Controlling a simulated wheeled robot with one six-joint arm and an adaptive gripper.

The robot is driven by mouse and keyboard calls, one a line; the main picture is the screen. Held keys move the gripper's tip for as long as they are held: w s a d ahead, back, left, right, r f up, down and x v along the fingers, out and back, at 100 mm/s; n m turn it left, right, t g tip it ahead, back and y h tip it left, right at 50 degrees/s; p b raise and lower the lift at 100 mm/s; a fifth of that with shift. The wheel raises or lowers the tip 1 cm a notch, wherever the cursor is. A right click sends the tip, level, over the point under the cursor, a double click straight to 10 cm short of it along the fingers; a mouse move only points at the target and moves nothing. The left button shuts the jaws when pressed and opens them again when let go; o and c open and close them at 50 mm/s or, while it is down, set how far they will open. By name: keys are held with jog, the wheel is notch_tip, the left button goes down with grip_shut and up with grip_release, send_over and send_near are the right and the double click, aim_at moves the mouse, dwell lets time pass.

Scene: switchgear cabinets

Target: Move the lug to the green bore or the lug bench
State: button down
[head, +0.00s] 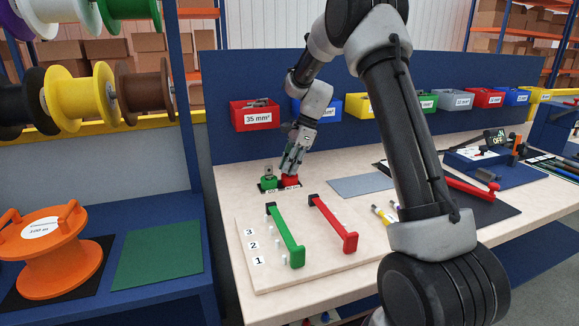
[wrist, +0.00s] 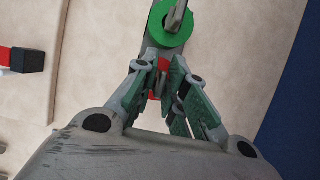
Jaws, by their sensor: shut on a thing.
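My gripper (head: 291,163) points down over the red bore block (head: 290,182) on the bench. In the wrist view my gripper (wrist: 164,88) has its fingers close together, shut on the lug, which is small and mostly hidden between the fingertips. Red shows just behind the tips in that view. The green bore (head: 268,184) stands close to the left of the red one. In the wrist view the green bore (wrist: 160,38) is a round ring with a grey metal piece (wrist: 175,16) standing at its middle. I cannot tell whether the held lug is seated in the red bore.
A board with a green-handled bar (head: 286,238) and a red-handled bar (head: 334,224) lies in front. A grey mat (head: 361,186) lies to the right. Coloured bins, such as a red one (head: 254,115), hang on the back panel. Cable spools stand at left.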

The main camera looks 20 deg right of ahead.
jog(key=shift+r, duration=0.7)
dwell(0.3)
jog(key=shift+r, duration=1.85)
